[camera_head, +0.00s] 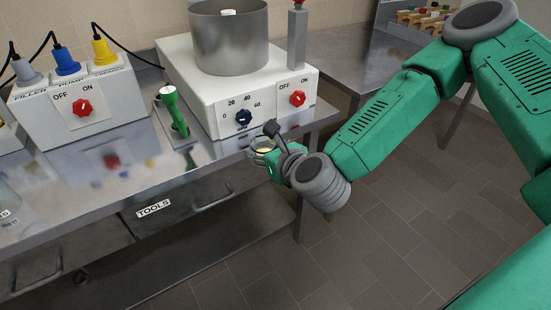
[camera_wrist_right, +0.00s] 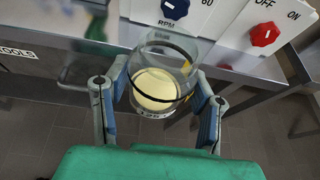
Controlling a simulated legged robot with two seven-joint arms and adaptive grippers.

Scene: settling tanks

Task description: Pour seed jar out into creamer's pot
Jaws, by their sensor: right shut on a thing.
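The seed jar (camera_head: 262,145) is clear glass with pale yellow contents in its lower part. It also shows in the right wrist view (camera_wrist_right: 156,88), between two blue-padded fingers. My right gripper (camera_head: 272,152) is shut on the jar and holds it by the bench's front edge, below and in front of the creamer. The creamer's pot (camera_head: 228,42) is a wide metal cylinder on a white base (camera_head: 185,75) with an RPM dial and a red OFF/ON knob. The pot's inside is mostly hidden. My left gripper is not in view.
A green-handled tool (camera_head: 172,108) stands on a small plate left of the creamer. A white control box (camera_head: 75,105) with coloured plugs and cables stands further left. A grey post (camera_head: 297,38) rises at the creamer's right. Part of another glass vessel (camera_head: 8,200) shows at the left edge.

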